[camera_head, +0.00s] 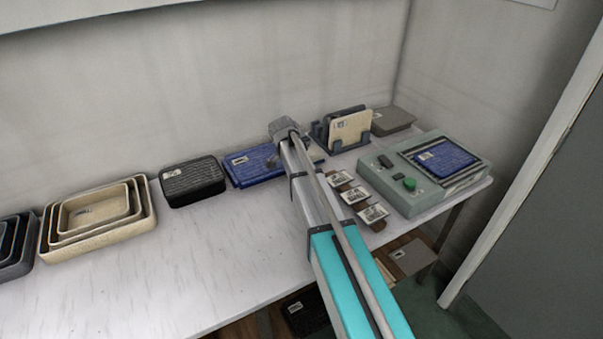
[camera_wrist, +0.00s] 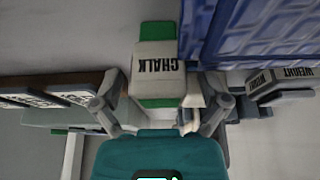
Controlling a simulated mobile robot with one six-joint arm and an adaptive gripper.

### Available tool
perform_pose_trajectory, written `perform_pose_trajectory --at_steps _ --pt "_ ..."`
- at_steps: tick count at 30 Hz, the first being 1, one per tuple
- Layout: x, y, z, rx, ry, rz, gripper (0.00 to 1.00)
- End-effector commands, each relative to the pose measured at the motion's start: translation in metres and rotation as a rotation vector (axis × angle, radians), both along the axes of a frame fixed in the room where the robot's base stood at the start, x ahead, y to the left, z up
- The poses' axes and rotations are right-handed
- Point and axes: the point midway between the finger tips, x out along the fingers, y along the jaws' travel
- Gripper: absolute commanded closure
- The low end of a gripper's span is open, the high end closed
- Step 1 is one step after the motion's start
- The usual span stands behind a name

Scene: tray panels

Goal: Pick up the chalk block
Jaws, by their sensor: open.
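The chalk block (camera_wrist: 158,68) is a white block with green ends and the printed word CHALK. It shows in the upper middle of the wrist view, between the fingers of my gripper (camera_wrist: 160,92). The grey fingers are spread wide, with visible gaps to the block on both sides. In the head view my arm reaches over the table (camera_head: 170,265), and I cannot make out the chalk block or my fingertips there.
A ribbed blue panel (camera_wrist: 250,35) lies close beside the block; a block marked WEIGHT (camera_wrist: 282,84) is at right. Labelled samples (camera_head: 356,196), a green-grey machine (camera_head: 405,205) and a panel rack (camera_head: 322,138) surround my arm. The front left table is clear.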

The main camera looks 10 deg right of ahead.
Motion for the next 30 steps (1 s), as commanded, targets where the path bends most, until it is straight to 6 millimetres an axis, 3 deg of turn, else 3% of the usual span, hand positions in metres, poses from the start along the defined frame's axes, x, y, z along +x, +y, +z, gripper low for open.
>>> perform_pose_trajectory --at_steps 21,30 --pt "0.0006 -0.0019 -0.0044 0.0 0.0 0.0 0.06" --pt "0.0006 -0.0031 -0.0044 0.0 0.0 -0.001 0.6"
